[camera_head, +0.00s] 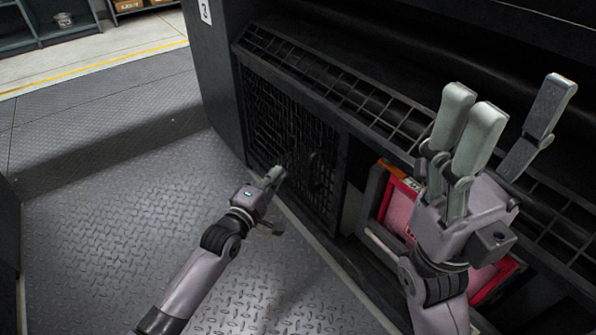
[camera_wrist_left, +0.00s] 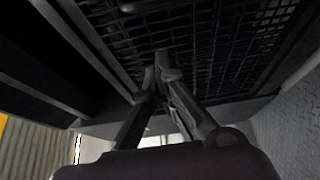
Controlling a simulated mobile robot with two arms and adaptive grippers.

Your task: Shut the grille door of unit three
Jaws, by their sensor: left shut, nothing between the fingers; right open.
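The dark grille door (camera_head: 285,115) stands low on the front of the black ink unit (camera_head: 222,70), left of a red-framed pink part. I cannot tell whether it is fully flush with its frame. My left gripper (camera_head: 272,177) is shut and empty, its fingertips close in front of the door's lower part; contact cannot be told. In the left wrist view the mesh of the door (camera_wrist_left: 215,45) fills the top, with the closed fingertips (camera_wrist_left: 163,62) against or just before it. My right gripper (camera_head: 505,125) is open and empty, raised before the unit's right part.
The red-framed pink part (camera_head: 398,212) sits in the opening right of the door, partly hidden by my right gripper. A slatted ledge (camera_head: 330,80) runs above. A number label (camera_head: 204,12) is on the unit. The tread-plate floor (camera_head: 120,215) at left is clear; shelves (camera_head: 50,25) stand far back.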

